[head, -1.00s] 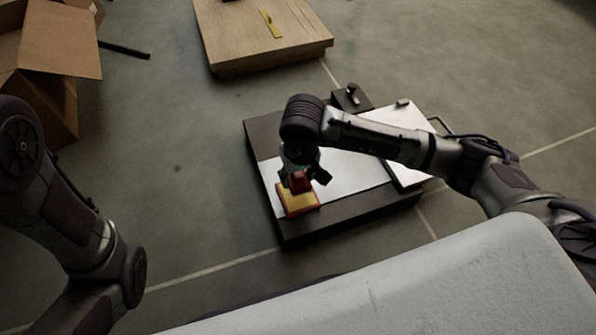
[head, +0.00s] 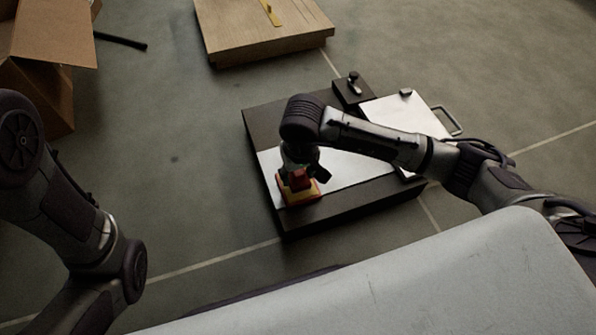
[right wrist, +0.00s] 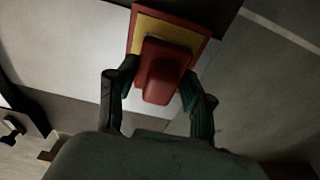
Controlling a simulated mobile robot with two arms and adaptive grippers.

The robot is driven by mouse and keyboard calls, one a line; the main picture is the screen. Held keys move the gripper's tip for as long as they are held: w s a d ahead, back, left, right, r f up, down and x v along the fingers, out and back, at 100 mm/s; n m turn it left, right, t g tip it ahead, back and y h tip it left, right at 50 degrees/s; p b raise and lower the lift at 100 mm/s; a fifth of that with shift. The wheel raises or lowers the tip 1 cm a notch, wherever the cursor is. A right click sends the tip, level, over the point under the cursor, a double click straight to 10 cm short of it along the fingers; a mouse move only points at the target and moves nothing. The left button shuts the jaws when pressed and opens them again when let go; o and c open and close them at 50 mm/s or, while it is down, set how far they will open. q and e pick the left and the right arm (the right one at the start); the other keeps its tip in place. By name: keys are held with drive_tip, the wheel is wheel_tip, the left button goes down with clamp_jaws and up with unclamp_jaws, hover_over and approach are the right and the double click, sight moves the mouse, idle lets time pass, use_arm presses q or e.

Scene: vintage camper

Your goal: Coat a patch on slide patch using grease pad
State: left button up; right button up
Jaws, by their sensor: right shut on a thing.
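The grease pad (head: 299,183) is a red block handle on a yellow, red-edged base. My right gripper (head: 304,174) is shut on its red handle from above. In the right wrist view the two fingers of the right gripper (right wrist: 158,95) stand on either side of the pad's red handle (right wrist: 164,72). The pad is over the left end of a pale, shiny slide patch (head: 345,170) set in a dark, low block. Whether the pad touches the surface cannot be told. The right forearm covers part of the patch. The left gripper is out of view.
A white plate with a handle (head: 408,115) sits at the right of the dark block (head: 340,208). A small dark fitting (head: 353,88) stands behind it. A wooden platform (head: 265,45) lies at the back, an open cardboard box (head: 50,40) at the far left. Floor between is clear.

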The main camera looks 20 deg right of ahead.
drive_tip(key=shift+f+b, duration=0.5)
drive_tip(key=shift+f, duration=0.05)
idle(1.4)
drive_tip(key=shift+r+p, duration=2.5)
drive_tip(key=shift+r, duration=1.05)
